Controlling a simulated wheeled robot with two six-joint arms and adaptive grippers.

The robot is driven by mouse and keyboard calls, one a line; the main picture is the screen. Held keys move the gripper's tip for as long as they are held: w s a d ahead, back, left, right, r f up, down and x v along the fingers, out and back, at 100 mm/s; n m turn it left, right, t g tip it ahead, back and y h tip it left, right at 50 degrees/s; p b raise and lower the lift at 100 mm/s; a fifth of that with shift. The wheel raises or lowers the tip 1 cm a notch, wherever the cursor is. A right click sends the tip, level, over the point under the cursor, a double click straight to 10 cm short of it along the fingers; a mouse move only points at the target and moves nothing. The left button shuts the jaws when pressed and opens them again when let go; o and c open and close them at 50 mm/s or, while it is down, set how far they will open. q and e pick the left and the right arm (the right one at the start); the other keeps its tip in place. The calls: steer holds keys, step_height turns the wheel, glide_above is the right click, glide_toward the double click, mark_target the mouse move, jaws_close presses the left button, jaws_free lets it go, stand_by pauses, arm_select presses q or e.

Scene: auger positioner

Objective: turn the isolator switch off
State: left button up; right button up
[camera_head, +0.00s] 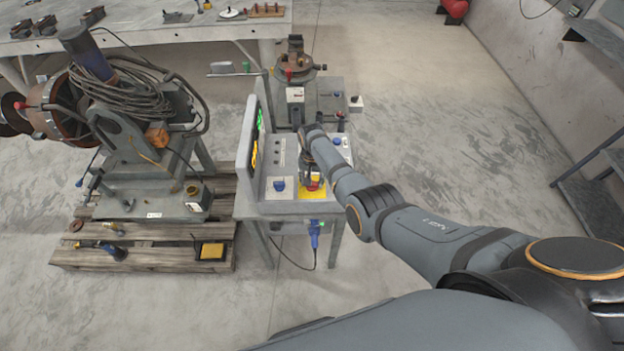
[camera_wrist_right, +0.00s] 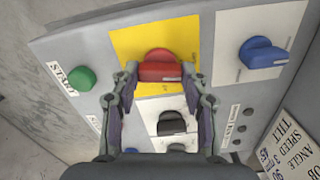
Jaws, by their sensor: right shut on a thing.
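The isolator switch, a red knob (camera_wrist_right: 160,66) on a yellow plate (camera_wrist_right: 200,35), is near the centre of the right wrist view. Its red grip bar lies roughly level across that picture. My right gripper (camera_wrist_right: 160,75) has one finger at each end of the bar and is shut on it. In the head view the yellow plate (camera_head: 318,193) sits on the near part of the control console (camera_head: 290,206), with the red knob (camera_head: 313,184) partly hidden by my right gripper (camera_head: 312,176). My left gripper is not in view.
Near the switch are a blue knob (camera_wrist_right: 262,53), a green START button (camera_wrist_right: 82,78) and a black knob (camera_wrist_right: 172,123). A pallet (camera_head: 130,258) with machinery stands left of the console. A workbench (camera_head: 220,32) is at the back. The floor to the right is clear.

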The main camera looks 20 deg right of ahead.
steer(key=shift+n, duration=1)
steer(key=o, duration=1.1)
steer(key=shift+o, duration=0.2)
steer(key=shift+r, duration=0.1)
step_height(320, 180, up, 12)
